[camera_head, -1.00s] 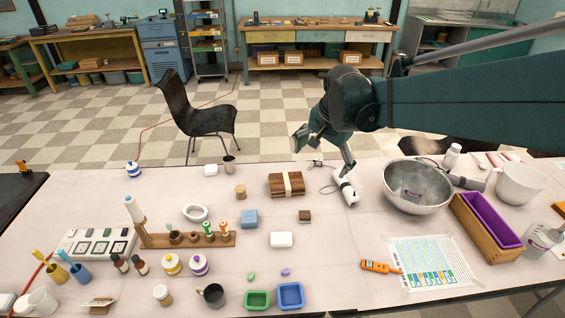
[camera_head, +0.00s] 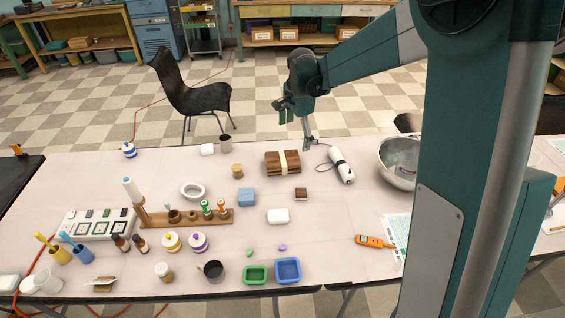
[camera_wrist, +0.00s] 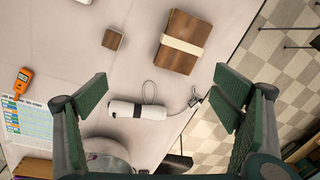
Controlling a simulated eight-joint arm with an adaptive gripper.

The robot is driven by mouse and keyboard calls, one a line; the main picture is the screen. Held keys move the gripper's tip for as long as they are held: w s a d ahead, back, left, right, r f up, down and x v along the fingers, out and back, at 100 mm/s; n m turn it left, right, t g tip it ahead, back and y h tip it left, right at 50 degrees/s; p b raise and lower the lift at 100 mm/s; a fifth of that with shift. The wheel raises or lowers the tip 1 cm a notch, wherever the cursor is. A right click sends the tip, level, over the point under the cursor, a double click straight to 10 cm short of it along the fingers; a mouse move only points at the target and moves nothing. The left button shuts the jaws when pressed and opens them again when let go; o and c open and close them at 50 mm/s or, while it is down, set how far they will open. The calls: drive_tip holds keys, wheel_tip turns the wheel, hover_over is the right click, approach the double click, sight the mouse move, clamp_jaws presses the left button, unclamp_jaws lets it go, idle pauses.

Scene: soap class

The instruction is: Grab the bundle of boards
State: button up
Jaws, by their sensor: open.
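The bundle of boards (camera_head: 283,163) is a stack of dark brown wood with a pale band around its middle. It lies flat near the far edge of the white table (camera_head: 120,215). In the wrist view the bundle (camera_wrist: 197,60) is at the upper middle, beyond the fingertips. My gripper (camera_head: 295,125) is above the table's far edge, behind and slightly right of the bundle, apart from it. In the wrist view my gripper (camera_wrist: 160,95) has its two green-padded fingers wide apart, with nothing between them gripped.
A white cylindrical tool (camera_head: 341,166) with a cord lies right of the bundle; a metal bowl (camera_head: 397,165) stands farther right. A small brown block (camera_head: 301,194) is in front of the bundle. A chair (camera_head: 190,95) stands behind the table.

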sight(282, 158)
drive_tip(key=w+a+f+m, duration=0.1)
drive_tip(key=w+f, duration=0.1)
drive_tip(key=f, duration=0.2)
drive_tip(key=w+a+f+m+g, duration=0.1)
drive_tip(key=w+f, duration=0.2)
drive_tip(key=f, duration=0.1)
drive_tip(key=w+a+f+m+p, duration=0.1)
drive_tip(key=w+a+f, duration=0.1)
drive_tip(key=w+f, duration=0.1)
drive_tip(key=shift+f+m+g, duration=0.3)
drive_tip(key=shift+f, duration=0.25)
drive_tip(key=shift+f, duration=1.3)
drive_tip(key=shift+b, duration=0.3)
drive_tip(key=shift+a+f+b, duration=0.15)
drive_tip(key=shift+f+b, duration=0.5)
drive_tip(key=shift+f, duration=1.95)
drive_tip(key=c, duration=1.3)
